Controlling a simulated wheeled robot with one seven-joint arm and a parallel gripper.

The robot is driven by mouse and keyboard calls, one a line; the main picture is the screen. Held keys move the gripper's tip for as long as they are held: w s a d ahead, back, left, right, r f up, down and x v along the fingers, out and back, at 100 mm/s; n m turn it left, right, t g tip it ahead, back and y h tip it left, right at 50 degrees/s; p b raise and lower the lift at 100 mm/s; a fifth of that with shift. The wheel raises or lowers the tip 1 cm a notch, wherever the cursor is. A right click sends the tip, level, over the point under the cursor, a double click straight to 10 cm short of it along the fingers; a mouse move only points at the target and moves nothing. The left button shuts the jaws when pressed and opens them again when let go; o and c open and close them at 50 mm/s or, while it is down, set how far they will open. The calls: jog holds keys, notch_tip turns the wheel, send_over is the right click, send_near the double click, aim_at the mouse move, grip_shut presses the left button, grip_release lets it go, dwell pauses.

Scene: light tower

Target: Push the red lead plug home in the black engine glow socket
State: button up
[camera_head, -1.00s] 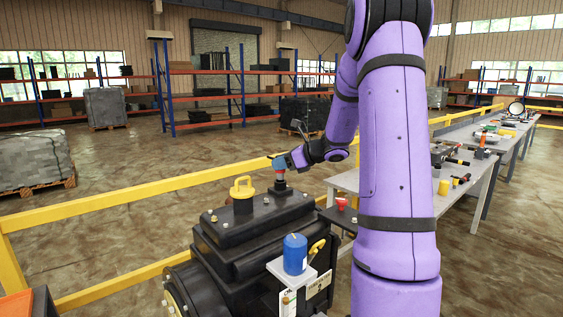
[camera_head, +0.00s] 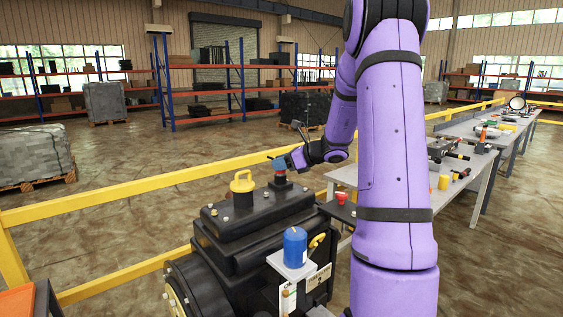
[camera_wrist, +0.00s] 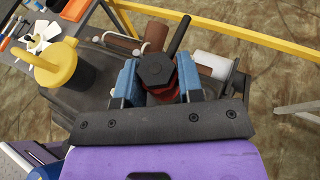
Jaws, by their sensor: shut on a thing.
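The red lead plug (camera_wrist: 168,91) is between the blue fingers of my gripper (camera_wrist: 155,85) in the wrist view. Its black hexagonal top (camera_wrist: 155,70) faces the camera, and a black rod-like part (camera_wrist: 179,35) reaches up and right behind it. In the head view my gripper (camera_head: 279,164) is small, directly above the black engine glow socket (camera_head: 280,183) on top of the black engine (camera_head: 262,215). A sliver of red shows between them. The plug looks in line with the socket and touching or very close to it; how deep it sits cannot be told.
A yellow-handled cap (camera_head: 242,182) stands left of the socket. A blue cylinder (camera_head: 295,248) sits on a small pale shelf in front of the engine. A yellow rail (camera_head: 130,204) runs behind, and grey tables (camera_head: 478,180) with tools extend to the right.

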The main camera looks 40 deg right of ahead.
jog(key=shift+f, duration=0.2)
jog(key=o, duration=1.1)
jog(key=shift+s+d, duration=0.1)
jog(key=v, duration=1)
jog(key=shift+s+d+r, duration=0.1)
jog(key=shift+s+r, duration=0.05)
jog(key=shift+s, duration=0.1)
